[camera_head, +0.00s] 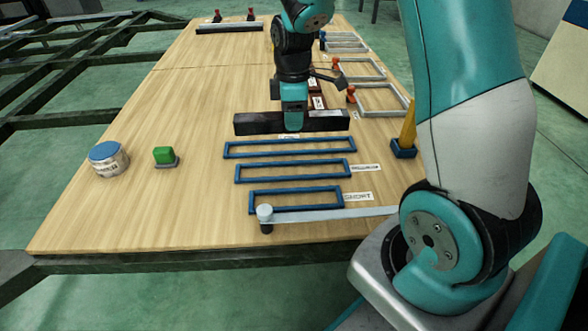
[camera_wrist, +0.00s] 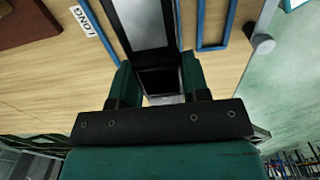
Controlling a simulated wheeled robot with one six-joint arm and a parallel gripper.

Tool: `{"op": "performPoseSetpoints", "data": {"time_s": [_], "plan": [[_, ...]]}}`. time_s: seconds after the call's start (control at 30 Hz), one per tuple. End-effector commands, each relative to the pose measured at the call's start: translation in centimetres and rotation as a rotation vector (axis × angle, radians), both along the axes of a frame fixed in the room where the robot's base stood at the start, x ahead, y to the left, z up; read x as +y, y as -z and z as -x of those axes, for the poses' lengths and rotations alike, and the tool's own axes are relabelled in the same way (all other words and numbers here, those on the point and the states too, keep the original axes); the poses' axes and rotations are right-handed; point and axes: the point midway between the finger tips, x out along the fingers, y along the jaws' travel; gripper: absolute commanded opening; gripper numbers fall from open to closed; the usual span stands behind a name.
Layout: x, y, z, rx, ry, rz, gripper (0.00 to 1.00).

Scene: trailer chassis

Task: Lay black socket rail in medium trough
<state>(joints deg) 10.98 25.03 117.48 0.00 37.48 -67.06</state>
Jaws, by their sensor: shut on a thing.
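The black socket rail (camera_head: 330,122) is a long dark bar lying crosswise in the head view. My gripper (camera_head: 294,126) is shut on it near its middle. In the wrist view my gripper (camera_wrist: 158,78) has the rail (camera_wrist: 145,30) between its green fingers. The rail appears beyond the row of blue troughs; its height above the table is hard to tell. The medium trough (camera_head: 237,173) is the middle of three blue rectangular frames and is empty. The long trough (camera_head: 226,150) lies behind it and the short trough (camera_head: 252,200) in front; both are empty.
A silver bar (camera_head: 330,215) with a round knob lies along the front edge. Grey frames (camera_head: 398,98) with red knobs line the right side.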

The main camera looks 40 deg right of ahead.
Motion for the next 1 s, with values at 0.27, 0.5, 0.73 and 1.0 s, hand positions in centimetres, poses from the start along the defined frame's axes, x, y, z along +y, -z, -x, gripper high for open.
{"op": "performPoseSetpoints", "data": {"time_s": [0.27, 0.5, 0.73, 1.0], "plan": [[0.0, 7.7, 0.0, 0.001, 0.002, -0.001, 0.04], [0.0, 9.6, 0.0, -0.002, 0.002, 0.000, 0.04], [0.0, 12.8, 0.0, 0.001, 0.002, -0.001, 0.04], [0.0, 13.7, 0.0, -0.002, 0.002, 0.000, 0.04]]}}
